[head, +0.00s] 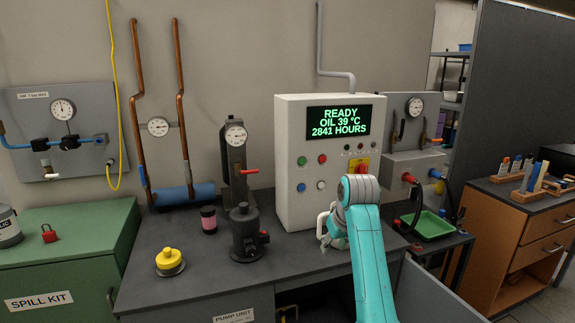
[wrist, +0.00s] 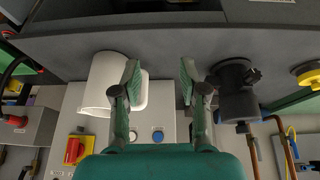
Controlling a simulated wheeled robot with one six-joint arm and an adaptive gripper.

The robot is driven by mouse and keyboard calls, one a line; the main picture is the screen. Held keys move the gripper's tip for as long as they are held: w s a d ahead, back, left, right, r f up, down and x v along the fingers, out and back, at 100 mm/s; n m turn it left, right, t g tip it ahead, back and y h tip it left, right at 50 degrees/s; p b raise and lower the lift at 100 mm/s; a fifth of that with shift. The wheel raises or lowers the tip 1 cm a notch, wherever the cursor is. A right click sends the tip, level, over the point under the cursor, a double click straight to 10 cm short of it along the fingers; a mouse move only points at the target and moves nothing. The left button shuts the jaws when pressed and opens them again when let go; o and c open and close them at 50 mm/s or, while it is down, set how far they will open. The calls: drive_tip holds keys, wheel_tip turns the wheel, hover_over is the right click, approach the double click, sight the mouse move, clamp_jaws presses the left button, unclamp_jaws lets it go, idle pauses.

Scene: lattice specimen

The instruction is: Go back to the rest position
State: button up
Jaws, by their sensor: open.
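My gripper (wrist: 160,80) is open in the wrist view, its two fingers apart with nothing between them. In the head view only part of the mug (head: 323,226) shows behind my arm, on the dark bench in front of the control cabinet. No marker for the rest position is in view.
A black valve body (head: 245,235) stands on the bench (head: 200,275), right of my gripper in the wrist view. A yellow-capped item (head: 170,261) and a pink jar (head: 208,219) are farther left. The white cabinet (head: 290,165) rises behind. A green tray (head: 432,226) lies right.

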drive_tip(key=s+d+f+m+t, duration=0.1)
drive_tip(key=s+f, duration=0.4)
drive_tip(key=f, duration=0.7)
drive_tip(key=s+d+f+t, duration=0.15)
drive_tip(key=s+f, duration=0.25)
drive_tip(key=f, duration=0.8)
drive_tip(key=s+d+f+m+t, duration=0.1)
drive_tip(key=s+f, duration=0.4)
drive_tip(key=s, duration=0.4)
drive_tip(key=s+f+t, duration=0.1)
drive_tip(key=s+f, duration=0.5)
drive_tip(key=s, duration=0.3)
drive_tip(key=s+d+r+m+t+h, duration=0.1)
drive_tip(key=s+r+t, duration=0.1)
drive_tip(key=s, duration=0.9)
drive_tip(key=s+d+r+t, duration=0.1)
drive_tip(key=s, duration=1)
drive_tip(key=s+r+t, duration=0.2)
drive_tip(key=s+r, duration=1.3)
drive_tip(key=shift+s+r+m+t, duration=0.3)
drive_tip(key=shift+r+t, duration=0.05)
drive_tip(key=shift+d, duration=0.1)
